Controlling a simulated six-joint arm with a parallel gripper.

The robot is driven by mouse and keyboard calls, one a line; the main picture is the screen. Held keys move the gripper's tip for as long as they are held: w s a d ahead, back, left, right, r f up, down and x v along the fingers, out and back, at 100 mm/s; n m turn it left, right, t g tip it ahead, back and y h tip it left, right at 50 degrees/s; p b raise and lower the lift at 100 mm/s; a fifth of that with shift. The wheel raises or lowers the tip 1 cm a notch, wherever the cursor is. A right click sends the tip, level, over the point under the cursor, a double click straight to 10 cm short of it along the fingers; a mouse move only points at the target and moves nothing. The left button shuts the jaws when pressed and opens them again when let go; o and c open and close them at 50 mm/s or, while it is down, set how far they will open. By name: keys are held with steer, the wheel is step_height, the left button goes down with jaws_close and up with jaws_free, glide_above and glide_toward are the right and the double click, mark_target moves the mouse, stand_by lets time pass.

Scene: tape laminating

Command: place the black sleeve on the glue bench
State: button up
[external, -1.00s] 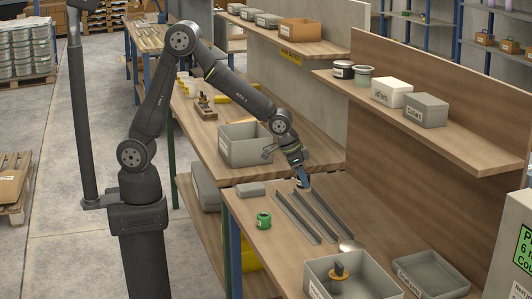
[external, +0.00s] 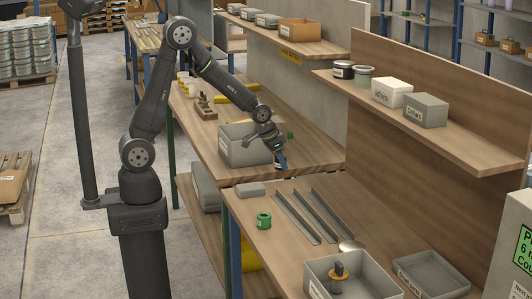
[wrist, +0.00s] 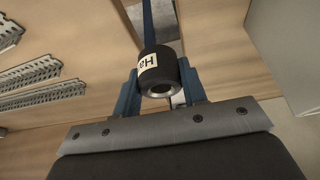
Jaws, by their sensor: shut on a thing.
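My gripper (external: 281,160) is low over the front end of the far wooden bench (external: 315,155), close to the gap between the two benches. In the wrist view, its blue fingers (wrist: 160,88) are shut on the black sleeve (wrist: 158,72), a short cylinder with a white label partly reading "Ha" and a light metal bore. The sleeve is too small to make out clearly in the external view. Whether it touches the bench I cannot tell. I cannot read which bench is the glue bench.
A grey bin (external: 228,154) stands just left of my gripper, with a small green thing (external: 290,135) behind. The near bench holds metal rails (external: 298,218), a green roll (external: 264,220) and grey trays (external: 318,284). The far bench is clear to the right of my gripper.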

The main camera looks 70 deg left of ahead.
steer(key=d, duration=0.4)
steer(key=d+r+m, duration=0.1)
steer(key=d, duration=0.4)
steer(key=w+d+m+h, duration=0.1)
steer(key=d, duration=0.4)
steer(key=shift+r, duration=0.35)
steer(key=s+d+r+m+h, duration=0.1)
steer(key=s+d+r+m, duration=0.1)
steer(key=s+d, duration=0.8)
steer(key=s+d+r+m+g, duration=0.1)
steer(key=s+d+r+m, duration=0.15)
steer(key=d, duration=1.35)
steer(key=s+d+r+m+h, duration=0.1)
steer(key=s+d+r, duration=0.1)
steer(key=s+d, duration=0.85)
glide_above(319, 252)
steer(key=a, duration=0.1)
steer(key=f, duration=0.4)
steer(key=s+f, duration=0.1)
steer(key=f, duration=0.2)
steer(key=shift+f, duration=2.05)
steer(key=shift+f, duration=0.1)
steer(key=o, duration=0.8)
steer(key=shift+f, duration=0.1)
